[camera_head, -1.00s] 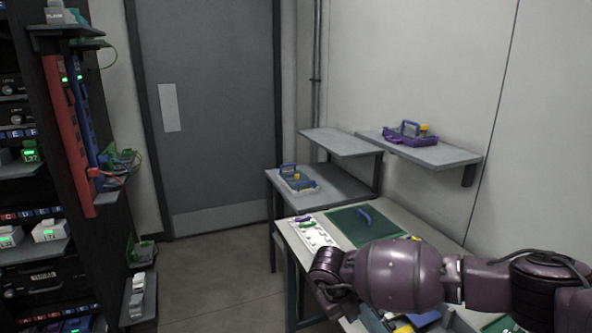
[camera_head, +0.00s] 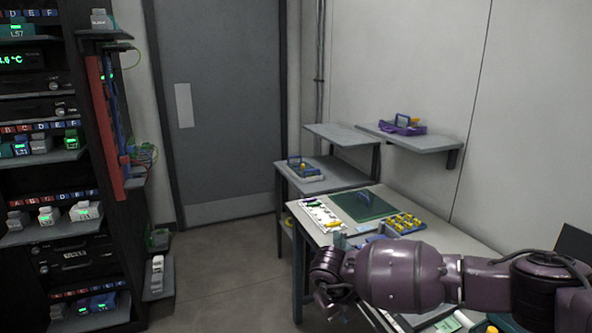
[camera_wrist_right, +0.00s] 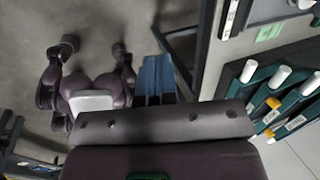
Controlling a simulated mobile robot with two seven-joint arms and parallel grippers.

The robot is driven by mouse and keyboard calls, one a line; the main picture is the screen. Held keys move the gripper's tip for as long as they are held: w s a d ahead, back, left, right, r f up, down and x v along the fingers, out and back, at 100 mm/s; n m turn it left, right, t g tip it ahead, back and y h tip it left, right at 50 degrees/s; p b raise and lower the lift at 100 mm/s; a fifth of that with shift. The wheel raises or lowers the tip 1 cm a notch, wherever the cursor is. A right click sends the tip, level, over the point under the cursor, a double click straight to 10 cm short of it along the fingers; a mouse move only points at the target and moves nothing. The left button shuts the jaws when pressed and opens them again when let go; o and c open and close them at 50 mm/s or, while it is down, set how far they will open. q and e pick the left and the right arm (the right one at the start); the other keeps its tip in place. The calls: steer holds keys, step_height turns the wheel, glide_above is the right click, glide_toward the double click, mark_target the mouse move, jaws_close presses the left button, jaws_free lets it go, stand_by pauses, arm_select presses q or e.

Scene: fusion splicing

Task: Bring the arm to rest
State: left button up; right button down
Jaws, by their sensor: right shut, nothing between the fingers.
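My right arm (camera_head: 400,274) comes in from the right in the head view, its forearm held across the front of the workbench. Its wrist end hangs just off the bench's left edge. The fingers do not show clearly there. In the right wrist view my right gripper (camera_wrist_right: 155,78) shows as blue fingers closed together, with nothing between them, over the grey floor beside the bench. My left gripper is not in view.
The workbench (camera_head: 372,196) carries a green mat (camera_head: 375,208), a white board (camera_head: 318,214) and a tray with yellow parts (camera_head: 402,223). White-capped holders (camera_wrist_right: 282,78) lie right of the gripper. An equipment rack (camera_head: 118,190) stands left. Floor between is clear.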

steer(key=s+a+r+n+g+y, duration=0.1)
steer(key=s+a+r+y, duration=0.1)
steer(key=a+r+y, duration=0.3)
steer(key=s+a+g+y, duration=0.1)
steer(key=a+y, duration=0.2)
steer(key=a, duration=0.5)
steer(key=s+a+r+n+y, duration=0.1)
steer(key=s+a+r+y, duration=0.1)
steer(key=a+r+y, duration=0.3)
steer(key=a+r+m+t+y, duration=0.3)
steer(key=r+m+t+y, duration=0.2)
steer(key=r+m+y, duration=0.45)
steer(key=d+f+m+t+h, duration=0.6)
steer(key=d+f+m, duration=0.1)
steer(key=d+m, duration=0.45)
steer(key=d+f+m+t+h, duration=0.65)
steer(key=d+m, duration=0.35)
steer(key=m, duration=0.3)
steer(key=s+d+f+m+g+h, duration=0.3)
steer(key=s+d+f+m, duration=0.1)
steer(key=s+d+f, duration=0.4)
steer(key=s+d+f+m+g+h, duration=0.3)
steer(key=s+d+f, duration=0.5)
steer(key=s+f, duration=0.4)
steer(key=s+m+h, duration=0.1)
steer(key=s, duration=0.3)
steer(key=shift+d, duration=0.2)
